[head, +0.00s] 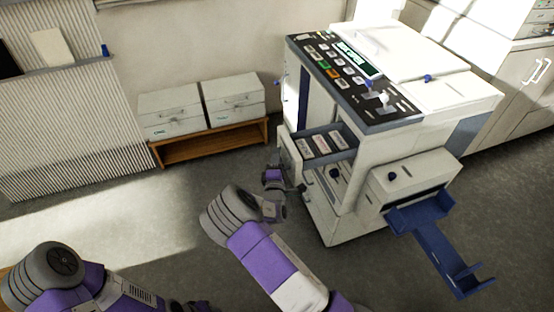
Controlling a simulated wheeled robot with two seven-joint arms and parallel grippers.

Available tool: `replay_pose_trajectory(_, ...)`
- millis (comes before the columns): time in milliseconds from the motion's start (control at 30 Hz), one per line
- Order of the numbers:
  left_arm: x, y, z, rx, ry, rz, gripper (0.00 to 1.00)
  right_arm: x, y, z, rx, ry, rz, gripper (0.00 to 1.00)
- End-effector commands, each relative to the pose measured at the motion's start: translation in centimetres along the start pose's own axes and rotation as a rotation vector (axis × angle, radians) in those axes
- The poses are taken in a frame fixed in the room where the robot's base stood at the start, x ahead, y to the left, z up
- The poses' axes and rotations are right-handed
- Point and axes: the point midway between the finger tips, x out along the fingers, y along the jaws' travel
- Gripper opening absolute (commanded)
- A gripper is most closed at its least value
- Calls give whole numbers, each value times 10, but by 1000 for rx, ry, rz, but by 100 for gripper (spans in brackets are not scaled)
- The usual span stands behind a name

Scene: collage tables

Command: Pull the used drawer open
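A drawer (326,142) stands pulled out of the left side of the white copier-like machine (440,95). Its pale front panel (290,153) faces left, and several light blocks lie in its blue-grey inside. I cannot read a label that names it. My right gripper (294,189) is low beside the machine, just below the drawer's front panel. Whether it touches the panel or its handle I cannot tell, and its fingers are too small and dark to read. My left arm is at the bottom left; its dark end (187,306) is cut by the bottom edge.
A blue tray (435,245) juts from the machine's front right. Two grey boxes (170,110) (233,97) with handles stand on a low wooden bench (210,146) at the wall. A ribbed panel (70,130) is at left. The floor (130,220) between is clear.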

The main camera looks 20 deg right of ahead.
Motion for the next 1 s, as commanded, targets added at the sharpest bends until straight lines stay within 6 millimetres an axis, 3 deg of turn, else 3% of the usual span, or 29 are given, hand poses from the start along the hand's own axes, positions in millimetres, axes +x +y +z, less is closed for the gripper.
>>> replay_pose_trajectory(167, -4, 2, 0, 0, 0, 0, 43, -16, 0, 0, -2, 1, -3, 38)
replay_pose_trajectory(500, -14, 5, 1, 0, 0, 0, 43, -68, 0, -1, -1, 2, -2, 38)
replay_pose_trajectory(1000, -14, 5, 1, 0, 0, 0, 43, -76, 0, 0, 0, 0, 0, 38)
